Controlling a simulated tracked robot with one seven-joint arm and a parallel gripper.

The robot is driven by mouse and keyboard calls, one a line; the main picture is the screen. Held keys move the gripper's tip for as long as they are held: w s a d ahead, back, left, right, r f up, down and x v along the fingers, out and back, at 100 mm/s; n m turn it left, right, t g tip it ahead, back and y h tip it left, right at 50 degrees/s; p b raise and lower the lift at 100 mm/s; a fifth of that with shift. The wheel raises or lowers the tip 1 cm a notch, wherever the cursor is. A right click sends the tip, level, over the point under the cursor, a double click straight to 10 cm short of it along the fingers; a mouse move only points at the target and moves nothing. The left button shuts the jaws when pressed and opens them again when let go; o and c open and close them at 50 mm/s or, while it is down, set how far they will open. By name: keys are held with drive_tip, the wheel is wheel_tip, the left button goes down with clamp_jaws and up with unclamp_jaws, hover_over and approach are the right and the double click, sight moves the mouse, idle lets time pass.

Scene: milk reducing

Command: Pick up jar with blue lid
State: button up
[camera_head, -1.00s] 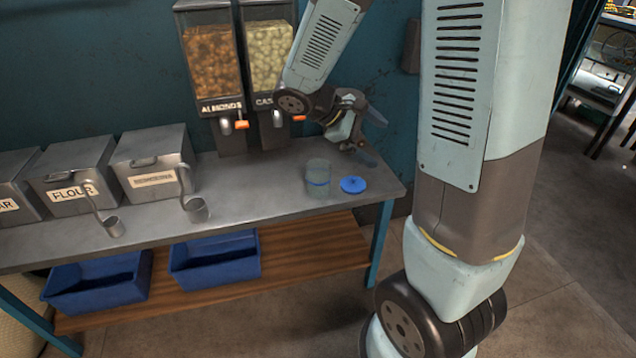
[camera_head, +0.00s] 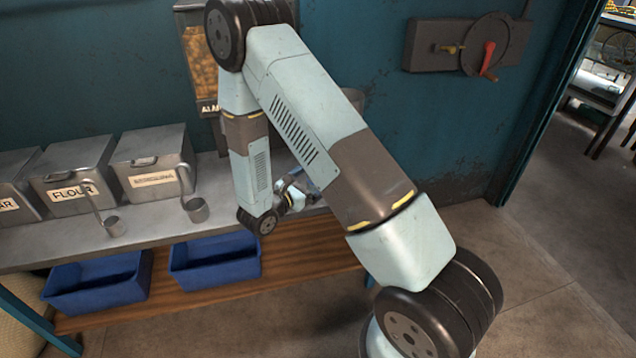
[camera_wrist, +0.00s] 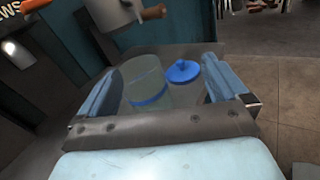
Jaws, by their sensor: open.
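In the wrist view a clear glass jar (camera_wrist: 146,82) with a blue band near its base stands on the metal counter. A round blue lid (camera_wrist: 182,71) with a knob lies beside it, to the right and apart from the jar. My gripper (camera_wrist: 160,66) is open, its two blue fingers spread to the left and right of the jar and lid. I cannot tell how deep the fingers reach around the jar. In the head view my gripper (camera_head: 300,188) is low at the counter's right end, and my arm hides the jar and lid.
The counter (camera_head: 160,222) has metal bins (camera_head: 150,160) with scoops on the left and an almond dispenser (camera_head: 203,75) behind. Blue trays (camera_head: 215,262) sit on the wooden shelf below. A wall box with a red handle (camera_head: 487,60) is at upper right. Floor on the right is clear.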

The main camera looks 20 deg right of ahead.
drive_tip(key=a+f+n+t+y, duration=0.2)
drive_tip(key=a+f+n+t, duration=0.15)
drive_tip(key=f, duration=0.35)
drive_tip(key=shift+n, duration=0.25)
drive_tip(key=x, duration=1.3)
drive_tip(key=shift+w+f, duration=0.35)
drive_tip(key=shift+w, duration=0.1)
drive_tip(key=shift+c, duration=0.2)
drive_tip(key=c, duration=0.7)
drive_tip(key=shift+c, duration=0.2)
